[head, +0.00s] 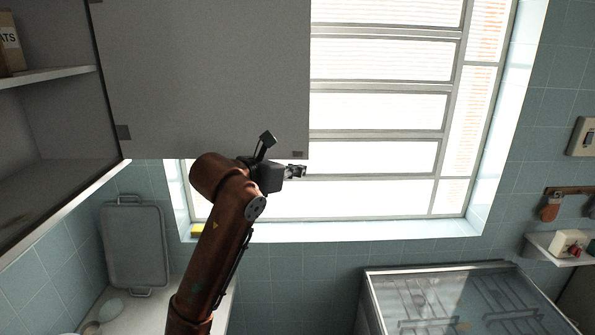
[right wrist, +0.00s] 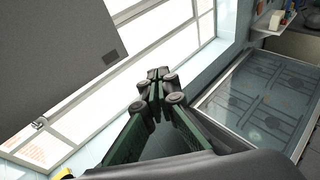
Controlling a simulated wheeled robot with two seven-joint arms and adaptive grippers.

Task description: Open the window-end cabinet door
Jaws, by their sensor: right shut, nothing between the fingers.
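The cabinet door (head: 205,75) is a flat grey panel. It stands swung open from the cabinet (head: 50,72) at the left, whose shelf and interior show, and it covers part of the window. Its free edge is on the right, with a small dark fitting (head: 298,154) at the lower corner. My right gripper (head: 303,171) is shut and empty, just below that corner; I cannot tell whether it touches the door. In the right wrist view the shut fingers (right wrist: 158,75) point away, and the door (right wrist: 50,45) is at the upper left, apart from the fingertips. My left gripper is not in view.
A barred window (head: 385,105) fills the back wall. A grey tray (head: 133,245) leans against the tiles at lower left. A box (head: 10,45) stands on the cabinet shelf.

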